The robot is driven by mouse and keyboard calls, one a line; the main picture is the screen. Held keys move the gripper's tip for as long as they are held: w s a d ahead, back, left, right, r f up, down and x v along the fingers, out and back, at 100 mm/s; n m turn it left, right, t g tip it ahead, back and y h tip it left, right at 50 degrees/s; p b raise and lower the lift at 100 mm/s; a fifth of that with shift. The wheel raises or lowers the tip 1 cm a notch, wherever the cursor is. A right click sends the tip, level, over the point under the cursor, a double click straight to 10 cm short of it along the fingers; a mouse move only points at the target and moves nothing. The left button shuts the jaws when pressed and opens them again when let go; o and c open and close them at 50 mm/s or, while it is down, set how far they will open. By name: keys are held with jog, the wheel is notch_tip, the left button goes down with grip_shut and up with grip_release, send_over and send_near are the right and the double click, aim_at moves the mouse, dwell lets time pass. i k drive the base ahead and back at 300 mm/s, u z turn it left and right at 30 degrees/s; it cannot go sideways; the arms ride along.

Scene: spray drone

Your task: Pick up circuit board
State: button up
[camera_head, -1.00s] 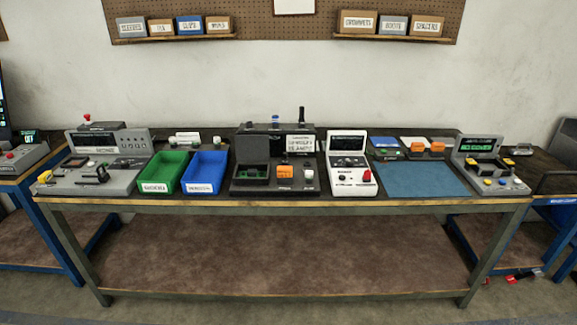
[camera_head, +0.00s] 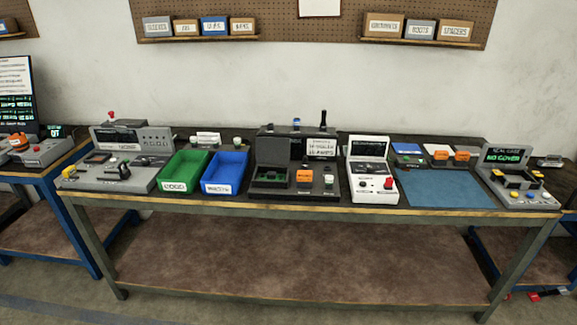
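No part of my gripper shows in this view. A small green piece, possibly a circuit board (camera_head: 270,179), sits in the dark open-lidded fixture (camera_head: 271,191) at the middle of the bench. Another small dark green piece (camera_head: 415,160) lies by the blue card (camera_head: 406,148) at the back right of the bench. Both are too small to tell for sure which is a circuit board.
The bench (camera_head: 240,210) also carries a green bin (camera_head: 172,186), a blue bin (camera_head: 229,187), a white device (camera_head: 374,180) and grey consoles at both ends. The blue mat (camera_head: 445,193) is mostly bare. Floor in front is clear.

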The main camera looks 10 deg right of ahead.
aim_at(270, 175)
jog(key=i, duration=0.85)
jog(key=z, duration=0.05)
